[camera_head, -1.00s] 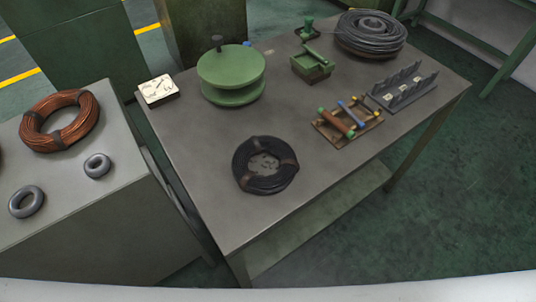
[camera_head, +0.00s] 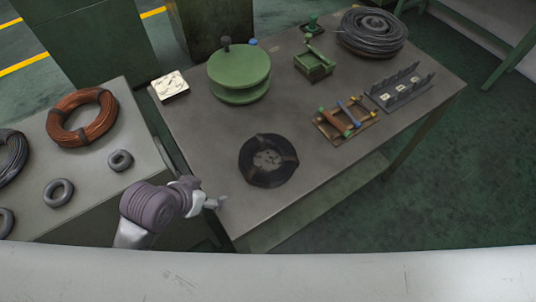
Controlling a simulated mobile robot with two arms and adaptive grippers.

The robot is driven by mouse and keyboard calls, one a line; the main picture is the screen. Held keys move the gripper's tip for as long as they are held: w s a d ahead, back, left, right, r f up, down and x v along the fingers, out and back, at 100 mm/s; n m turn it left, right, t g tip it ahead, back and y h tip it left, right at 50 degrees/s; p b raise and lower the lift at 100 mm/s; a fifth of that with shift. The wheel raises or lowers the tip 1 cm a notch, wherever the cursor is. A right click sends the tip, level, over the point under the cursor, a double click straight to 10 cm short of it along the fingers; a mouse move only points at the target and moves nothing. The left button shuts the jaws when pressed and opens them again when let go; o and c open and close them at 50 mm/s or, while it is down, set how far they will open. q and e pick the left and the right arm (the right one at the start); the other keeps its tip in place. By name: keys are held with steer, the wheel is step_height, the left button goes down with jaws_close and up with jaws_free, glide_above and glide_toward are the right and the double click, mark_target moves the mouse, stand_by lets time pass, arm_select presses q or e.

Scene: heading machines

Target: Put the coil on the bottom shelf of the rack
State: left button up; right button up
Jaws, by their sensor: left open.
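A black coil (camera_head: 268,160) with brown bands lies flat on the grey table (camera_head: 215,150). A copper coil (camera_head: 82,117) lies on the grey surface at the left, and a grey wire coil (camera_head: 372,34) lies at the table's far right corner. I cannot tell which coil is meant. My left gripper (camera_head: 217,202) is open and empty over the table's near left edge, left of the black coil and apart from it. No rack is clearly identifiable; a lower shelf (camera_head: 330,200) shows under the table. My right gripper is not in view.
Small grey rings (camera_head: 58,192) lie at the left. Green floor (camera_head: 450,190) is clear at right.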

mark_target(249, 147)
arm_select(q)
steer(key=w+d+r+m+t+h, duration=0.1)
steer(key=w+d+r+m+h, duration=0.25)
steer(key=w, duration=0.55)
steer(key=shift+y, duration=0.25)
steer(key=x, duration=0.5)
steer(key=p+x, duration=0.1)
steer(key=x, duration=0.1)
steer(key=shift+w+d+r, duration=0.15)
steer(key=shift+w+d, duration=0.2)
steer(key=shift+w, duration=0.1)
steer(key=shift+w+d+f, duration=0.15)
steer(key=shift+f, duration=0.1)
steer(key=shift+w+d+f, duration=0.2)
steer(key=shift+w+f, duration=0.15)
steer(key=p+x, duration=0.1)
steer(key=x, duration=0.3)
steer(key=shift+w+f, duration=0.1)
steer(key=shift+f, duration=0.05)
steer(key=shift+a, duration=0.1)
steer(key=shift+c, duration=0.2)
jaws_close()
